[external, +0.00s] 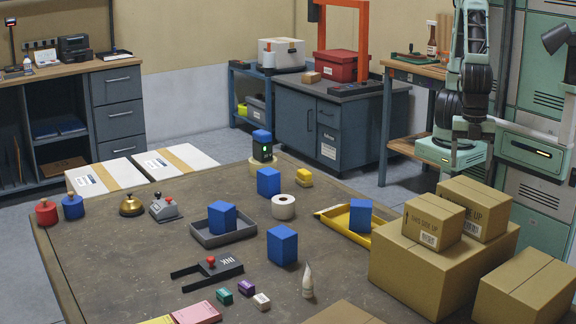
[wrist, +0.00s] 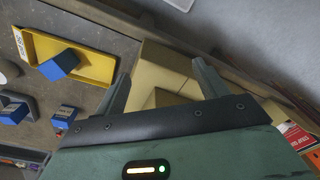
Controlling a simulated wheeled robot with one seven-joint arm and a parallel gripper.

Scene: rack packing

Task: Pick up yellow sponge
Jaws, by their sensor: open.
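The yellow sponge (external: 304,178) is a small block lying on the brown table near its far right edge in the external view. It is right of a blue block (external: 268,182) and behind a white tape roll (external: 283,206). I cannot make it out in the wrist view. My gripper (external: 453,160) is up at the right in the external view, well to the right of the sponge and apart from it. In the wrist view my gripper (wrist: 163,82) has its two fingers spread, with nothing held between them; cardboard boxes show beyond them.
A yellow tray (external: 329,216) holding a blue block stands in front of the sponge; it also shows in the wrist view (wrist: 98,66). Cardboard boxes (external: 410,267) are stacked at the table's right. A black device with a blue top (external: 262,150) stands behind the sponge.

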